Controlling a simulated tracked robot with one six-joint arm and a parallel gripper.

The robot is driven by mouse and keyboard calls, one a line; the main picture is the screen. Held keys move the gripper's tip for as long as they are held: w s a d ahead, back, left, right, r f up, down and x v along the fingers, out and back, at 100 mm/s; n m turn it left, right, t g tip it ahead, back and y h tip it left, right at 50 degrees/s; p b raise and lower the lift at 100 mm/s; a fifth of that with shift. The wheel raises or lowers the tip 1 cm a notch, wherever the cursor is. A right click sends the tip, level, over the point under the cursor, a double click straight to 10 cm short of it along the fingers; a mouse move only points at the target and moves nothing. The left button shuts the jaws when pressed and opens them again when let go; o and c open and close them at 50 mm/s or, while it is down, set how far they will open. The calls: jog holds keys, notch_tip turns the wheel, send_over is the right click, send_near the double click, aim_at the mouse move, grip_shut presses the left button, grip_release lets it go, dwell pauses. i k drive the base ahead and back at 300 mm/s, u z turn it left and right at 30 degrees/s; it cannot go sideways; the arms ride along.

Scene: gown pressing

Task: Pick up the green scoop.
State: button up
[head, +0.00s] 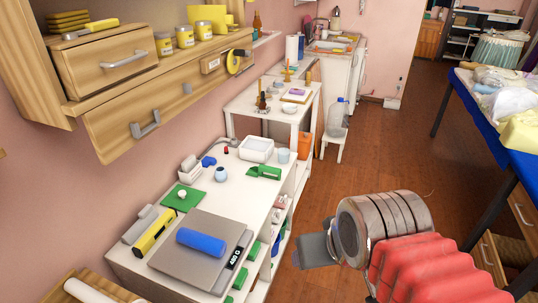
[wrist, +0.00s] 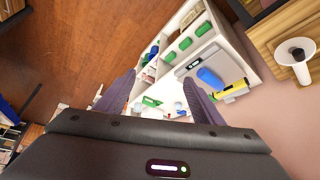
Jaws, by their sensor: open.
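The green scoop (head: 264,172) lies on the white worktop (head: 215,200) near its right edge, in front of a white tray and a small pale cup. In the wrist view a small green thing, likely the scoop (wrist: 151,102), shows far off between my fingers. My gripper (head: 312,250) is out over the floor, to the right of the worktop and nearer the camera than the scoop. In the wrist view my gripper (wrist: 158,85) has its two dark fingers spread apart with nothing between them, well away from the scoop.
A grey plate with a blue roll (head: 201,242), a yellow tool (head: 154,233) and a green mat (head: 183,197) crowd the worktop's near left. The white tray (head: 256,149) and pale cup (head: 284,156) stand behind the scoop. Wooden drawers (head: 165,95) overhang at left.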

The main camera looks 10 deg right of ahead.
aim_at(254, 170)
jog(key=z, duration=1.15)
jog(key=i, duration=3.1)
